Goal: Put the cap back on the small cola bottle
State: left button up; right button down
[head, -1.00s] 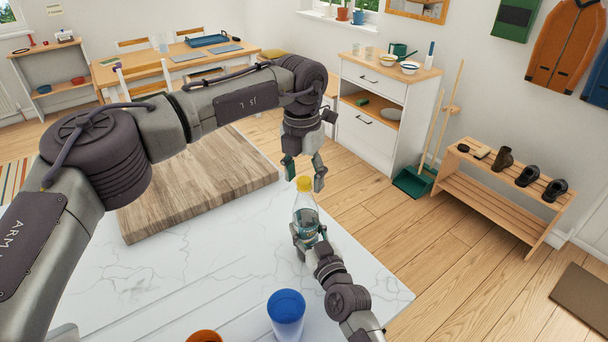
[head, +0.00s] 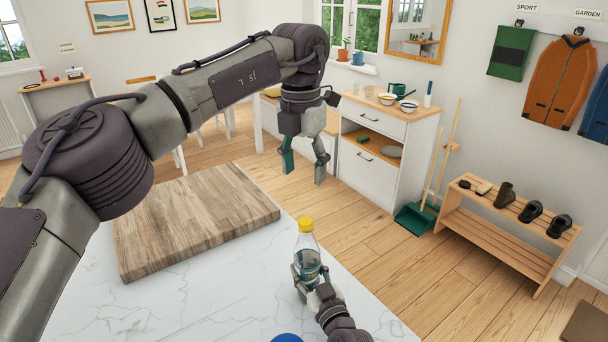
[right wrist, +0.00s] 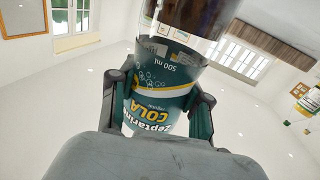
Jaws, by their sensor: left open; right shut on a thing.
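My right gripper (head: 308,275) is shut around the bottle's lower body. Its two fingers (right wrist: 160,95) flank the label in the right wrist view. My left gripper (head: 304,172) is open and empty, pointing down above the cap, with a clear gap between them.
A wooden board (head: 190,220) lies on the counter (head: 220,295) left of the bottle. The top of a blue object (head: 287,338) shows at the bottom edge. A white cabinet (head: 370,160) and a shoe rack (head: 510,225) stand beyond the counter.

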jog(key=shift+c, duration=2.2)
grip_release()
jog(key=v, duration=1.2)
jog(key=shift+f, duration=0.1)
